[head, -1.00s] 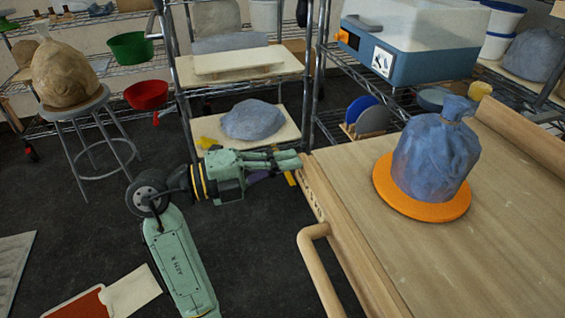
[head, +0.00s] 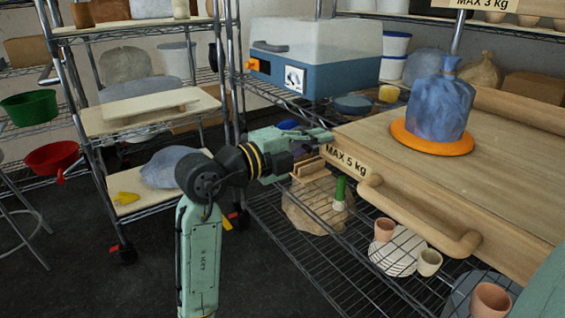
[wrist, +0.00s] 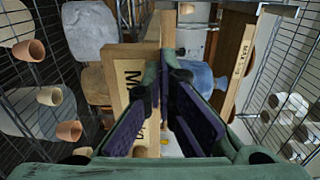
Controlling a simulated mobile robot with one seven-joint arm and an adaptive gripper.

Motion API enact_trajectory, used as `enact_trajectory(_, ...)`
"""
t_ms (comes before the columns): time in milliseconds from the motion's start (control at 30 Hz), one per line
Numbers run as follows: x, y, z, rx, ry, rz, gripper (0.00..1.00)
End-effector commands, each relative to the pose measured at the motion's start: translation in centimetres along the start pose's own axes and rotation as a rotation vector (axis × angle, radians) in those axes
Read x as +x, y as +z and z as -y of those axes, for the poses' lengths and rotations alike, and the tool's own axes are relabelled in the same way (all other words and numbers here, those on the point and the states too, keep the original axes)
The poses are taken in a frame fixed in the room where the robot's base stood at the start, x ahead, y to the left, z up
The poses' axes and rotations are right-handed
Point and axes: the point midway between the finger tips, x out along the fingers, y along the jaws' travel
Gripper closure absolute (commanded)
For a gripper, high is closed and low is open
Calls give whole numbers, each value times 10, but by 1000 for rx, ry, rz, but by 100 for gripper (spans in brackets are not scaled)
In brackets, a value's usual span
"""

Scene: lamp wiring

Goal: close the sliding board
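The sliding board (head: 480,190) is a broad pale wooden top with a rounded wooden handle (head: 420,222) along its front. Its front edge carries a "MAX 5 kg" label (head: 346,161), seen sideways in the wrist view (wrist: 132,88). A blue wrapped lump (head: 438,105) on an orange disc (head: 430,143) stands on it. My gripper (head: 327,137) is at the board's left front corner, left of the handle. In the wrist view my gripper (wrist: 166,72) shows a gap between its dark pads, with wood beyond the tips. I cannot tell whether it touches the board.
Below the board, a wire shelf (head: 335,268) holds several small pots and a wrapped lump (head: 310,205). A blue box with a clear lid (head: 330,62) stands behind. A rack (head: 150,105) with boards is at the left. Dark floor (head: 110,285) is free at lower left.

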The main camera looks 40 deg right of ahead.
Motion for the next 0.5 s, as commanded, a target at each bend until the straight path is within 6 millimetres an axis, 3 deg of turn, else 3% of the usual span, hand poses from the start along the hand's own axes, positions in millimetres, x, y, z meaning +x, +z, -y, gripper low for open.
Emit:
enact_trajectory(200,49,0,-1,0,2,-2,100)
enact_trajectory(500,84,0,0,-1,0,0,100)
